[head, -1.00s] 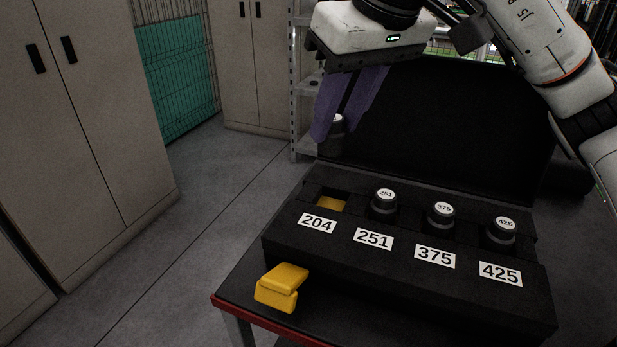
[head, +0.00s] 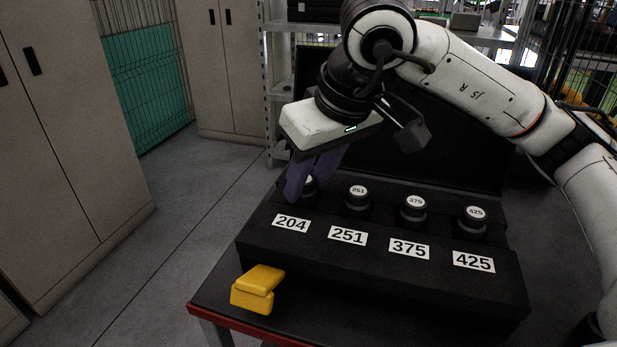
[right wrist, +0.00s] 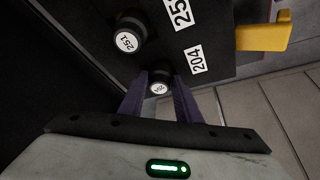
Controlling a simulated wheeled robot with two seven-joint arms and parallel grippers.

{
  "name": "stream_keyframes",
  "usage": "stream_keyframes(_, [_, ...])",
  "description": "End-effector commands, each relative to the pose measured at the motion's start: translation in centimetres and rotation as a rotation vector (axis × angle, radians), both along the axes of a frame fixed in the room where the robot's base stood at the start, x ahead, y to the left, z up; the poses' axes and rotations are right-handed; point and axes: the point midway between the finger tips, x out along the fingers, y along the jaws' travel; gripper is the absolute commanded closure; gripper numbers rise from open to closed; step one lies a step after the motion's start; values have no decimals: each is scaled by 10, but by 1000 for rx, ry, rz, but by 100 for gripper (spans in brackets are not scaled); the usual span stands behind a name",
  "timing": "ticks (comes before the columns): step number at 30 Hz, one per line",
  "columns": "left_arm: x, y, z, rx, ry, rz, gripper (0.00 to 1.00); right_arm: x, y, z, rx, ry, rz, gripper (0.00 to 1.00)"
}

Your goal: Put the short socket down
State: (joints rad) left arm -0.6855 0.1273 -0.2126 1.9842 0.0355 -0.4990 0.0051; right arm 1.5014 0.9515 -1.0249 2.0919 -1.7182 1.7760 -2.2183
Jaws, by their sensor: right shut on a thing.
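The short socket is dark with a white cap, and its cap shows between the purple fingers of my right gripper (head: 312,182) in the head view. In the right wrist view the short socket (right wrist: 159,88) sits between the fingertips, beside the 204 label (right wrist: 196,60). My right gripper is shut on it at the 204 slot of the black holder (head: 380,275). The fingers hide most of that slot, so I cannot tell how deep the socket sits. My left gripper is not in view.
Sockets 251 (head: 358,197), 375 (head: 414,208) and 425 (head: 474,221) stand in their slots to the right. A yellow block (head: 257,289) is at the holder's front left. A black panel (head: 430,160) rises behind. Grey cabinets (head: 75,130) stand to the left across open floor.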

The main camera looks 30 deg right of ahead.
Motion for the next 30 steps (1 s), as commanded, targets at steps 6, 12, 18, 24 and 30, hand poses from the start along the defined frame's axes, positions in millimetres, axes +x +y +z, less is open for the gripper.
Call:
stream_keyframes(6, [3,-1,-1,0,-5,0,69,0,0,-3,0,0,0,55])
stream_keyframes(12, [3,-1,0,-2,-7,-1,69,0,0,-3,0,0,0,51])
stream_keyframes(18, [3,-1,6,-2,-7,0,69,0,0,3,0,0,0,51])
stream_keyframes(24, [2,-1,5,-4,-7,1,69,-12,-2,33,0,-6,1,51])
stream_keyframes(30, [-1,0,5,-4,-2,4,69,-30,-4,73,1,-5,1,51])
